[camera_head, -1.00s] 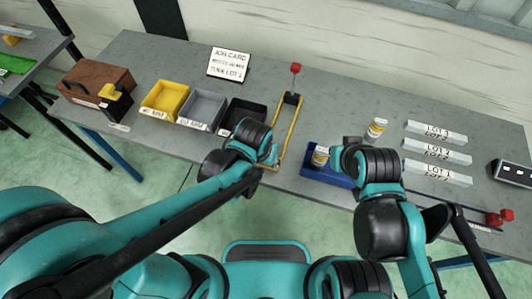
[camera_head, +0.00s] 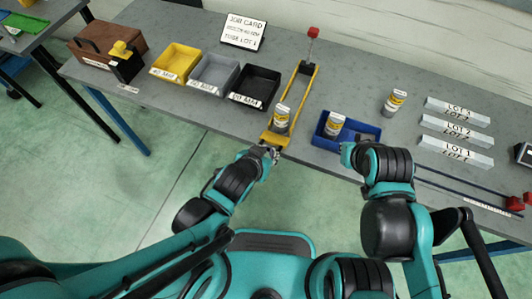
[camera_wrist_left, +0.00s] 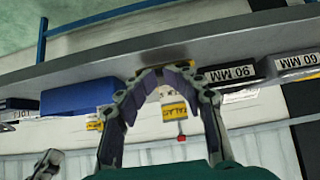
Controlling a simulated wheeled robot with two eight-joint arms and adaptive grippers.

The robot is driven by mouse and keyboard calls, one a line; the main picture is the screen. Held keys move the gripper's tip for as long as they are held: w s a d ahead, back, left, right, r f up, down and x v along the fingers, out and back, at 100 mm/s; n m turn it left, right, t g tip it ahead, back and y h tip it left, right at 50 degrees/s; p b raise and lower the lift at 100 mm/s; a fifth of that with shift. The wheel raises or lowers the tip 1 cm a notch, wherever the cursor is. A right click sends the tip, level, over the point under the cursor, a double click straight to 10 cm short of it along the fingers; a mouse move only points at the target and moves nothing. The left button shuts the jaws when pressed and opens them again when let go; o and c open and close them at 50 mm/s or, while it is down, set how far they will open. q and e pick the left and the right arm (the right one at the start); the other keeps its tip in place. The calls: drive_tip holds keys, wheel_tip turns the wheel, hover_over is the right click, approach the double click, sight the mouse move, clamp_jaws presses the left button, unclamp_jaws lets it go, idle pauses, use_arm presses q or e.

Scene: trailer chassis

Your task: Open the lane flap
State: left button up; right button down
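The lane (camera_head: 305,85) is a yellow-railed track running from a red-topped post (camera_head: 313,33) to the table's near edge. A yellow flap piece (camera_head: 275,139) is at its near end. A white-and-yellow tube (camera_head: 281,119) stands upright in the lane just behind it. My left gripper (camera_head: 266,152) is at the table edge, touching or very near the flap's front. In the left wrist view its fingers (camera_wrist_left: 162,72) arch close together near the table edge; whether they grip the flap is unclear. My right gripper (camera_head: 349,152) is beside the blue tray, its fingers mostly hidden.
The blue tray (camera_head: 366,133) holds another tube (camera_head: 334,124); a third tube (camera_head: 395,102) stands behind it. Yellow (camera_head: 176,63), grey (camera_head: 214,74) and black bins (camera_head: 255,88) stand left of the lane. Lot blocks (camera_head: 456,131) lie at right. A job card (camera_head: 244,32) stands at the back.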

use_arm(q)
drive_tip(key=o, duration=0.4)
drive_tip(key=shift+w+f, duration=0.1)
drive_tip(key=shift+w, duration=0.15)
drive_tip(key=shift+s, duration=0.2)
drive_tip(key=shift+v, duration=3.75)
drive_tip(key=shift+w, duration=0.1)
drive_tip(key=shift+c, duration=0.2)
